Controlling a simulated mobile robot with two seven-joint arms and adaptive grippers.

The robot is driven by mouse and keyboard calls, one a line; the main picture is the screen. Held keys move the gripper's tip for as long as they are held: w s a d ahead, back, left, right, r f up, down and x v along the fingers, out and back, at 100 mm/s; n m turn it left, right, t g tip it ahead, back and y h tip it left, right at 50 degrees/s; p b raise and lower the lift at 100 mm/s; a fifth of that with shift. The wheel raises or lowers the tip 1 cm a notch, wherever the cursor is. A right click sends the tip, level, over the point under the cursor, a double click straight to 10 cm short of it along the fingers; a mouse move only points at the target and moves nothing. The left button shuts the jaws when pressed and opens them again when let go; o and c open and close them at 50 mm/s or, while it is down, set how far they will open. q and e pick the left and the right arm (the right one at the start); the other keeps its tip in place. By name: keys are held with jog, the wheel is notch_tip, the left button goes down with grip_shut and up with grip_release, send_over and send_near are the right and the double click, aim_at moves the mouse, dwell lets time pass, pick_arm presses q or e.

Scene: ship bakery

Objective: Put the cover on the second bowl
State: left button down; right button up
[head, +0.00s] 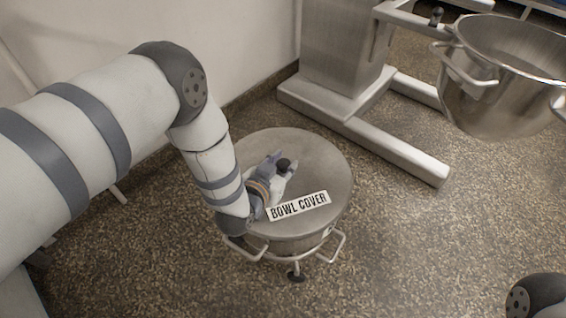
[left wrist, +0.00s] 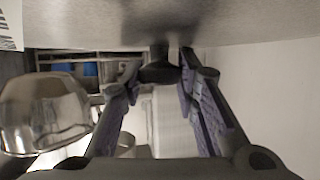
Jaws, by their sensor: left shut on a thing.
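The bowl cover (head: 316,166) is a round, flat grey metal lid with a black knob (head: 284,164) and a white "BOWL COVER" label. My left gripper (head: 277,174) is shut on the knob, which also shows between the fingers in the left wrist view (left wrist: 159,72). The cover lies level over a steel bowl (head: 300,245) with side handles and hides its opening. I cannot tell whether the cover touches the rim all round. My right gripper is out of view.
Another steel bowl (head: 492,98), open and with handles, hangs on the mixer (head: 345,60) at the upper right. The mixer's foot (head: 395,150) reaches across the floor behind the covered bowl. A wall is at the left. The speckled floor (head: 430,240) at the right is clear.

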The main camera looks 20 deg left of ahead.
pick_arm(q)
jog(key=shift+f+b, duration=0.3)
jog(key=shift+f, duration=0.3)
jog(key=c, duration=1.2)
grip_release()
jog(key=shift+o, duration=0.2)
jog(key=shift+s, duration=0.1)
